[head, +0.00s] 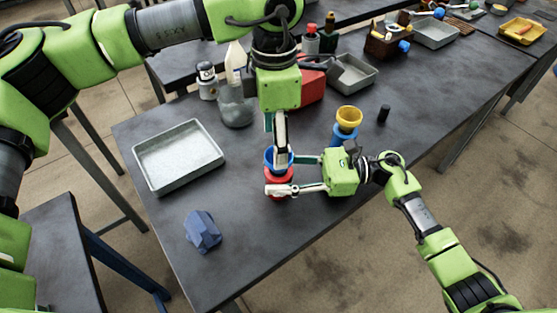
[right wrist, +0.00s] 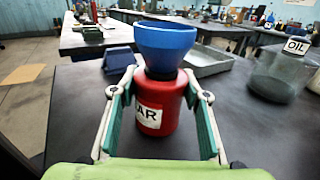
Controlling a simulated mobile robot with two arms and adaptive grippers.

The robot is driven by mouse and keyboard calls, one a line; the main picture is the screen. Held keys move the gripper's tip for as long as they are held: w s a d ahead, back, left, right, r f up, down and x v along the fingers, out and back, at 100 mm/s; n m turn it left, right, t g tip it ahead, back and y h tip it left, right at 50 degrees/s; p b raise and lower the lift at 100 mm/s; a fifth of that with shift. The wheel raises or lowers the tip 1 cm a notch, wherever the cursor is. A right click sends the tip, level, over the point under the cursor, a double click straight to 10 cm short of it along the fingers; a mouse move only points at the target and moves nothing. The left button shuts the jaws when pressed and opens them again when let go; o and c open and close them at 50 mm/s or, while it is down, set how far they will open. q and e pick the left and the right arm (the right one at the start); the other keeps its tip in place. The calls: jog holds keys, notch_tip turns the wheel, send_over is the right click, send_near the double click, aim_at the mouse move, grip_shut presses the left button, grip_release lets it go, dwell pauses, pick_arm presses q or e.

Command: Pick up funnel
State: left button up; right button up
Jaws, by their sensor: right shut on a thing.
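A blue funnel (head: 270,156) sits upright in the top of a red bottle (head: 277,174). Both show close up in the right wrist view, the funnel (right wrist: 165,45) above the bottle (right wrist: 160,105), whose label partly reads "AR". My right gripper (head: 281,176) is shut on the red bottle, one finger on each side, below the funnel. My left gripper (head: 278,145) points down over the blue funnel and partly hides it; its jaw gap and any contact are unclear. A yellow funnel (head: 349,114) sits on a blue piece (head: 343,134) behind my right gripper.
A grey metal tray (head: 178,157) and a dark blue lump-shaped object (head: 202,232) lie on the table at left. A black cylinder (head: 384,114) stands at right.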

pick_arm(q)
notch_tip(320, 180, down, 5)
jog(key=shift+f, duration=0.1)
jog(key=c, duration=1.1)
jog(key=shift+o, duration=0.2)
notch_tip(320, 180, up, 10)
jog(key=shift+s+r, duration=0.1)
pick_arm(e)
jog(key=o, duration=1.4)
jog(key=shift+o, duration=0.2)
